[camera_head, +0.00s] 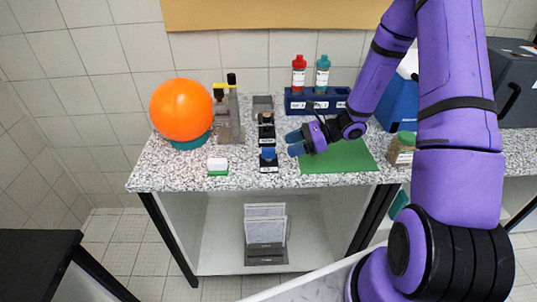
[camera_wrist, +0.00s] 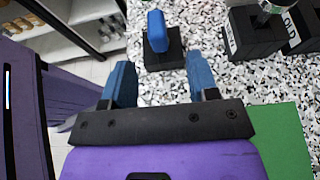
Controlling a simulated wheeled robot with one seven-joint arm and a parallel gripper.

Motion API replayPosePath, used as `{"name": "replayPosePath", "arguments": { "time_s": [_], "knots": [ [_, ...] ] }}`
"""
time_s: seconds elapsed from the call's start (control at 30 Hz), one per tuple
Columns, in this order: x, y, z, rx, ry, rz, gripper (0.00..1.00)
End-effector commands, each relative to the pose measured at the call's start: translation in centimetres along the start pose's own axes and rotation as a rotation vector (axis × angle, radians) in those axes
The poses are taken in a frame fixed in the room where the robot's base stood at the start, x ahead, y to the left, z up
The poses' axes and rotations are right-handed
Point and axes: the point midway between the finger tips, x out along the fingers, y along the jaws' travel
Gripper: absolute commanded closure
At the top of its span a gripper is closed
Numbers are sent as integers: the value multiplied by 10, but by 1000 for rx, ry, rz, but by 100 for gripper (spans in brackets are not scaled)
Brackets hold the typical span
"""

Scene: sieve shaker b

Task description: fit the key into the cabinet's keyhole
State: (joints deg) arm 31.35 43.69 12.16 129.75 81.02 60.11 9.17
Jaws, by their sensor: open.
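A blue key-like handle (camera_head: 268,153) stands upright in a small black block (camera_head: 268,166) near the front middle of the speckled counter. It also shows in the wrist view (camera_wrist: 157,32), just beyond my fingertips and roughly in line with the gap between them. My gripper (camera_head: 294,143) is open and empty, with blue fingers, to the right of the handle and apart from it. It shows in the wrist view (camera_wrist: 161,72) too. No keyhole can be made out; a blue box (camera_head: 396,95) at the right is partly hidden by my arm.
A green mat (camera_head: 345,158) lies under and right of my gripper. A second black block (camera_head: 266,130) stands behind the handle's block. An orange ball (camera_head: 181,109), a white-green block (camera_head: 217,166), a blue bottle rack (camera_head: 318,101) and a grey machine (camera_head: 510,80) also occupy the counter.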

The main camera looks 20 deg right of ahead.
Motion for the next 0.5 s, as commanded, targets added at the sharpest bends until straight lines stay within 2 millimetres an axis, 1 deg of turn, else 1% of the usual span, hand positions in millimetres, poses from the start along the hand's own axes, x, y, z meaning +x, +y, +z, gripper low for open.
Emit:
{"name": "replayPosePath", "arguments": {
  "time_s": [0.03,0.1,0.2,0.37,0.5],
  "knots": [
    [8,1,0,0,-1,3,46],
    [18,0,0,-1,1,3,46],
    [27,0,0,0,0,2,46],
    [35,1,0,-2,1,1,46],
    [54,3,0,0,1,3,46]
  ]
}}
